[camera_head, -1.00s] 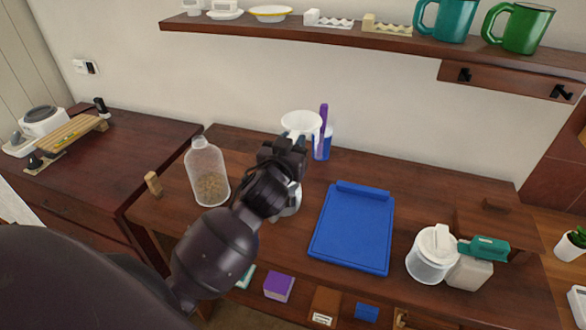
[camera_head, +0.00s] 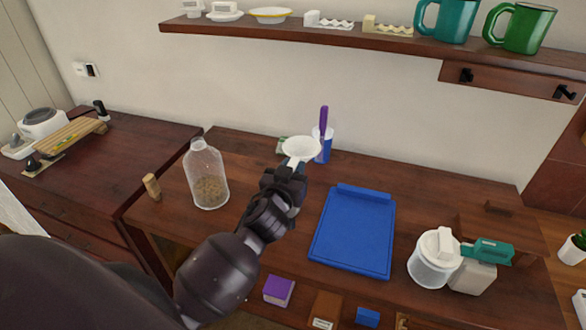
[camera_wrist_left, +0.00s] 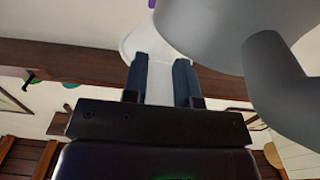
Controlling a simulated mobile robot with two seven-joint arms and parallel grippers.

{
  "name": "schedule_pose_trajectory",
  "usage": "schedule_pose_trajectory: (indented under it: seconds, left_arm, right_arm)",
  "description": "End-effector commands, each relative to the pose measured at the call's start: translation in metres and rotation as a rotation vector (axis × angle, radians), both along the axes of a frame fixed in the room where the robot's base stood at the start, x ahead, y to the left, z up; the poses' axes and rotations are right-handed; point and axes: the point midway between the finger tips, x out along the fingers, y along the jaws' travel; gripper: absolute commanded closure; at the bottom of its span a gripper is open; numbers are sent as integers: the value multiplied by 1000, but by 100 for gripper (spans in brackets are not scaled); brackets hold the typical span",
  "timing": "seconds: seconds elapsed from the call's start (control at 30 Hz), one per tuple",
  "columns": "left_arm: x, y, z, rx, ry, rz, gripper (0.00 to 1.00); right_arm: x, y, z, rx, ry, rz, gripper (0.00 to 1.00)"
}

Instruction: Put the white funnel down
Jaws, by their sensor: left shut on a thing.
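The white funnel (camera_head: 301,148) is at the back of the brown table, its wide mouth facing up. My left gripper (camera_head: 293,168) is shut on its lower part, seen just below the mouth. In the left wrist view the white funnel (camera_wrist_left: 145,42) shows between the two fingers (camera_wrist_left: 160,80). I cannot tell whether the funnel touches anything below it. My right gripper is not in view.
A grey thing with a handle (camera_wrist_left: 235,30) is close to the fingers. A clear bottle (camera_head: 208,175) stands left of my gripper. A blue board (camera_head: 352,230) lies to the right.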

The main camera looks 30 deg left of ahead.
Motion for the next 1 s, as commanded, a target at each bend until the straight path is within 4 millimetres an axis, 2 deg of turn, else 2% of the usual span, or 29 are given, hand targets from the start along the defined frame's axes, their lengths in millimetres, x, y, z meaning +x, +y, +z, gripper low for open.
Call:
schedule_pose_trajectory:
  seconds: [0.53, 0.57, 0.7, 1.0]
  left_arm:
    - [0, 0, -11, 0, 1, 0, 100]
    - [0, 0, -11, 0, 1, 0, 69]
    - [0, 0, -11, 0, 1, 0, 48]
    - [0, 0, -10, 0, 0, 0, 48]
  right_arm:
    - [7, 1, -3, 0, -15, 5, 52]
    - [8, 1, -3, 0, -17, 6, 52]
    - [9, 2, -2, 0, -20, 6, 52]
    - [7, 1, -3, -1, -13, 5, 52]
